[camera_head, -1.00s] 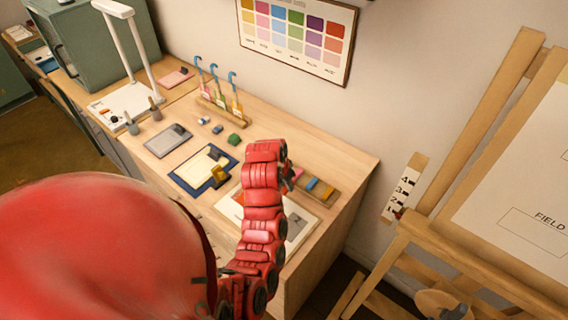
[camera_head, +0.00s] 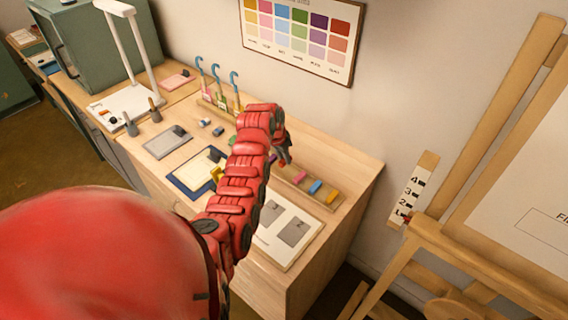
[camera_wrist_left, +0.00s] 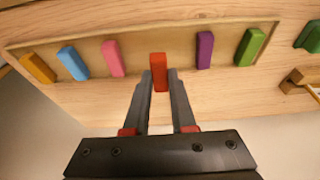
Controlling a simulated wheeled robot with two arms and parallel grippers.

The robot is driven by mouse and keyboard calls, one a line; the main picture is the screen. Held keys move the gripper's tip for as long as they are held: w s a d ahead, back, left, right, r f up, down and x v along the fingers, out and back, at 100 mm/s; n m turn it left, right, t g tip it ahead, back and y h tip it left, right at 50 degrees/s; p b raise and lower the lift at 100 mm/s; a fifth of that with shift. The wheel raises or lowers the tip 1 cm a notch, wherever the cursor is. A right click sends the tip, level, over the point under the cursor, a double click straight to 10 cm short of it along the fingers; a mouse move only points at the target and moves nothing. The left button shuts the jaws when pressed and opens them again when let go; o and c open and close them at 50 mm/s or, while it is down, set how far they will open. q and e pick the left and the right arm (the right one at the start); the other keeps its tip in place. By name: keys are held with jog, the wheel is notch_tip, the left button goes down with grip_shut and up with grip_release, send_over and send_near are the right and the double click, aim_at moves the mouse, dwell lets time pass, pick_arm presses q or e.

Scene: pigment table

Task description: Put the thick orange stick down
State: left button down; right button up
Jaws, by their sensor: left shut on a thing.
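My left gripper (camera_wrist_left: 160,82) is shut on an orange-red stick (camera_wrist_left: 159,72), which sits between its two dark fingertips in the left wrist view. In the head view the gripper (camera_head: 283,152) is over the wooden tray (camera_head: 288,173), and my red arm hides part of the scene behind it. In the wrist view the stick is in line with the gap between a pink stick (camera_wrist_left: 113,58) and a purple stick (camera_wrist_left: 205,50). I cannot tell whether the held stick touches the tray (camera_wrist_left: 137,44). My right gripper is not in view.
The tray also holds a yellow-orange stick (camera_wrist_left: 38,68), a blue stick (camera_wrist_left: 72,63) and a green stick (camera_wrist_left: 250,46). A board with grey squares (camera_head: 288,232) lies in front of the tray. A rack with blue hooked tools (camera_head: 217,95) stands behind.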

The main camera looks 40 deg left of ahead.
aim_at(283, 161)
pick_arm(q)
jog(key=shift+s+f+p, duration=0.1)
jog(key=shift+f+p, duration=0.4)
jog(key=shift+p, duration=0.1)
jog(key=shift+f+p, duration=0.5)
jog(key=shift+f, duration=0.7)
jog(key=shift+f, duration=0.1)
jog(key=shift+f, duration=0.15)
jog(key=c, duration=0.7)
grip_release()
jog(key=shift+c, duration=0.2)
jog(key=shift+r, duration=0.25)
